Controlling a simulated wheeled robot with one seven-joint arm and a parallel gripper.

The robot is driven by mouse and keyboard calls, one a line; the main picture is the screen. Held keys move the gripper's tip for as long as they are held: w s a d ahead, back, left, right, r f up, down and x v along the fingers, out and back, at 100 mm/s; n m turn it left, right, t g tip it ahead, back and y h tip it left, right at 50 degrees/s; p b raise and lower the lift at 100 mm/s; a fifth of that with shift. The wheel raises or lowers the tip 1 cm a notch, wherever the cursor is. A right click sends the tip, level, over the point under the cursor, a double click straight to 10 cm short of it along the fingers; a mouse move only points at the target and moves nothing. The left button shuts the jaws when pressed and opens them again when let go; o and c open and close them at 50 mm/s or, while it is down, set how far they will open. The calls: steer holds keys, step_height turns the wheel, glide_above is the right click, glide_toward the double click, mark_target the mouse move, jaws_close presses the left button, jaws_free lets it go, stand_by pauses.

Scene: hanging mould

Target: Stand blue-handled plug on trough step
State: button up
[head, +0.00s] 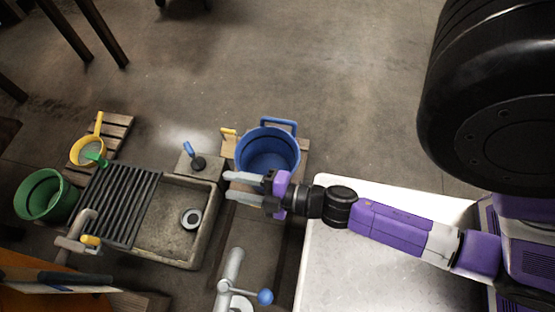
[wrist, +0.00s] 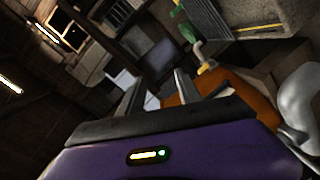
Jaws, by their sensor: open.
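The blue-handled plug (head: 197,161) has a dark round base and a blue grip leaning up and left. It sits on a flat grey ledge (head: 212,172) at the back of the stone trough (head: 207,230); whether this ledge is the trough step I cannot tell. My gripper (head: 227,187) is open and empty, with its two pale fingers pointing left over the trough's right rim, to the right of and nearer than the plug. In the wrist view the fingers (wrist: 158,88) are apart with nothing between them. I cannot make out the plug there.
A ring-shaped drain (head: 191,218) lies in the trough floor. A slatted dark rack (head: 121,203) covers its left part. A blue bucket (head: 268,150) stands close behind my gripper. A grey tap with a blue knob (head: 265,297) stands in front. A green bucket (head: 38,194) is far left.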

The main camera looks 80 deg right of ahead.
steer(key=s+a+r+m, duration=0.2)
steer(key=s+r+m, duration=0.3)
steer(key=r, duration=0.1)
steer(key=s+a+r+m+g, duration=0.1)
steer(key=s+a+r+m, duration=0.1)
steer(key=s+r+m, duration=0.4)
steer(key=shift+a+r+g+y, duration=0.3)
steer(key=shift+a+r+y, duration=0.1)
steer(key=shift+r, duration=0.2)
